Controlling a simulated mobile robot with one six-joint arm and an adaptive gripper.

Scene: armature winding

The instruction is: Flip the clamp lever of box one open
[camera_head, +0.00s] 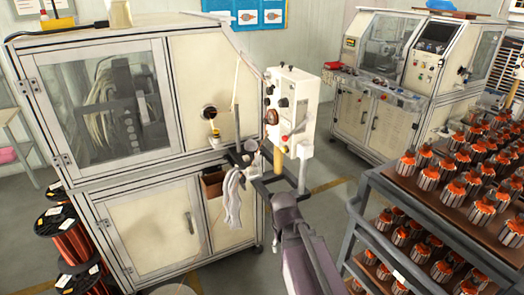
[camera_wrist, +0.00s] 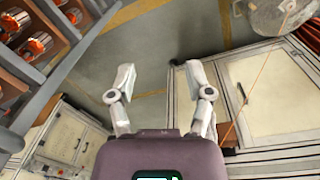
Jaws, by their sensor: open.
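My gripper (camera_wrist: 162,85) is open and empty in the wrist view, its two pale fingers spread over bare floor. In the head view my purple-grey arm rises from the bottom centre in front of the winding machine (camera_head: 145,215); I cannot clearly make out the fingers there. A pale control box (camera_head: 297,100) with dark knobs and a red button stands at the machine's right side. No part can be surely told as box one or its clamp lever. No clamp lever shows between the fingers.
A rack (camera_head: 385,195) of orange-and-silver armatures stands at the right; it also shows in the wrist view (camera_wrist: 75,55). Copper wire spools (camera_head: 62,230) stand at the left. A grey cloth (camera_head: 232,198) hangs from the machine. A second machine (camera_head: 375,115) stands behind, with floor between.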

